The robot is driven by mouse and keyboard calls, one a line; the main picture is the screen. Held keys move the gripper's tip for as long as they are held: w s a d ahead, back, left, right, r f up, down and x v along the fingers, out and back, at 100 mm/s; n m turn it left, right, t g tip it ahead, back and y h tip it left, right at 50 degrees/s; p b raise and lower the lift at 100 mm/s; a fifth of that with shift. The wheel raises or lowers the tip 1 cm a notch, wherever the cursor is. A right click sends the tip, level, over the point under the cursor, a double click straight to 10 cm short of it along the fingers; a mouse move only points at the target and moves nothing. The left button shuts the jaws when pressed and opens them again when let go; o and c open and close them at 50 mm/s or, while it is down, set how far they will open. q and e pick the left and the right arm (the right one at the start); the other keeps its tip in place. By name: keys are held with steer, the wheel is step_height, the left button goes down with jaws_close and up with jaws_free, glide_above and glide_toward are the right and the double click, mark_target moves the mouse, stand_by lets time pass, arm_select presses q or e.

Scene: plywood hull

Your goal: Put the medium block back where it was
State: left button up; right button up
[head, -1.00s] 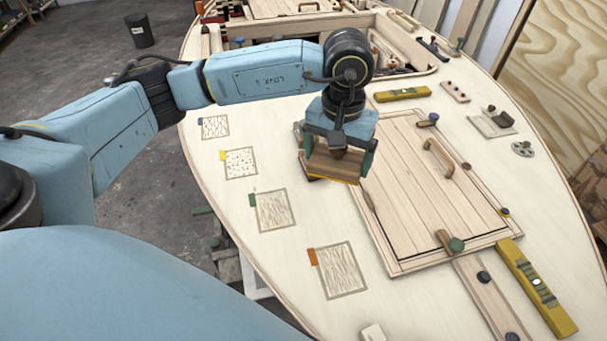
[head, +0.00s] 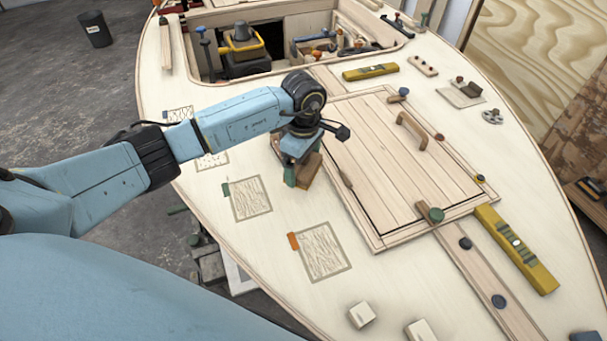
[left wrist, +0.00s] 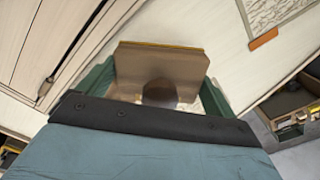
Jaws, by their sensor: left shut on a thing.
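My left gripper (head: 299,172) is shut on a brown wooden block (head: 311,173), held over the pale deck just left of the hatch. In the left wrist view the block (left wrist: 160,68) sits between the green fingers and has a yellow strip on its far edge. Outlined squares lie on the deck: a green-tagged one (head: 249,200) left of the gripper, an orange-tagged one (head: 324,252) nearer me, and two farther ones partly behind my arm. The squares in view look empty. The gap between block and deck is unclear. My right gripper is not in view.
The hatch (head: 380,165) with its wooden handle (head: 412,132) is right of the gripper. A yellow level (head: 517,249) and a plank (head: 478,270) lie nearer me. Pale blocks (head: 362,315) stand at the front. An open well with tools (head: 240,52) is behind.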

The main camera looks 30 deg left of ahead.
mark_target(304, 173)
arm_select(q)
steer(key=shift+f, duration=2.05)
steer(key=shift+f+b, duration=0.2)
steer(key=shift+b, duration=0.2)
steer(key=o, duration=0.7)
steer(key=shift+r, duration=0.1)
step_height(304, 173, up, 12)
steer(key=shift+r+p, duration=0.1)
steer(key=shift+p, duration=0.4)
